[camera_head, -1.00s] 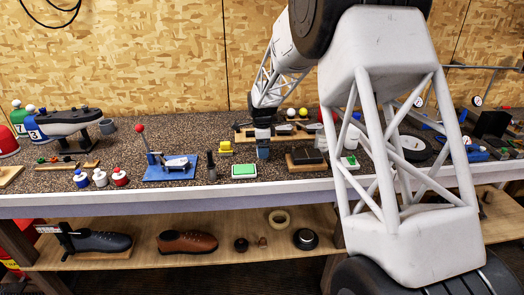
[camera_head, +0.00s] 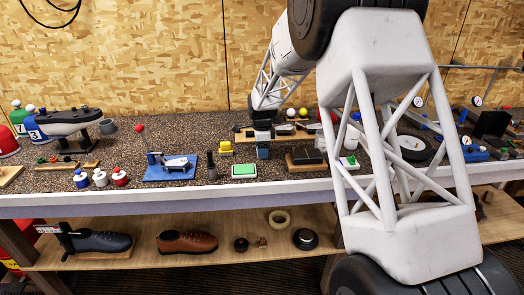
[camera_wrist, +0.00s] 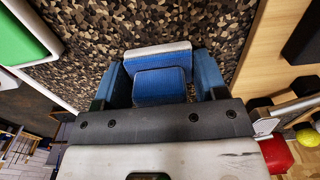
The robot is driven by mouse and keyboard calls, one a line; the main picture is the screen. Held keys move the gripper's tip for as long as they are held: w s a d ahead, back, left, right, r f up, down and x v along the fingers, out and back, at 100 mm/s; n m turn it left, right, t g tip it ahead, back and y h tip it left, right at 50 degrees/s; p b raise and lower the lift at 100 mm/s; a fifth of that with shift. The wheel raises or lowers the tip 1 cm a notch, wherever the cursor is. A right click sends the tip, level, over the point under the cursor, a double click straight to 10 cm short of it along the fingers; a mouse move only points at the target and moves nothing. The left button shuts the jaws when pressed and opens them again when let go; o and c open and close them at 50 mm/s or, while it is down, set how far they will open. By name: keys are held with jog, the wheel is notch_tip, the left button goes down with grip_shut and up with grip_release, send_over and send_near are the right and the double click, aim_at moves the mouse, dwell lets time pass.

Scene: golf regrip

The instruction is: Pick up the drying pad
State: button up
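A blue textured pad with a white edge (camera_wrist: 160,54), which I take to be the drying pad, lies between my fingers in the wrist view. A smaller blue block-like part (camera_wrist: 160,87) shows just nearer the camera. My gripper (camera_wrist: 162,78) has its two blue fingers spread at either side of the pad, very close to its ends; firm contact is not clear. In the head view my gripper (camera_head: 262,150) points down over the speckled bench behind the green-topped white block, and the pad cannot be made out apart from the fingers there.
The green-topped white block (camera_head: 244,171) is left of my gripper and also shows in the wrist view (camera_wrist: 22,42). A yellow block (camera_head: 226,148) stands left. A dark block on wood (camera_head: 305,158) is close right. A wooden rack with balls (camera_head: 291,133) is behind.

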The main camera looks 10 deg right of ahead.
jog(key=shift+c, duration=0.9)
jog(key=shift+r, duration=0.1)
jog(key=shift+r, duration=1.45)
jog(key=shift+s+r, duration=0.2)
jog(key=shift+r, duration=0.1)
jog(key=s, duration=0.5)
jog(key=s+d+r, duration=0.1)
jog(key=s, duration=0.9)
jog(key=shift+s+d+r, duration=0.15)
jog(key=shift+s+d, duration=0.1)
jog(key=shift+d, duration=0.1)
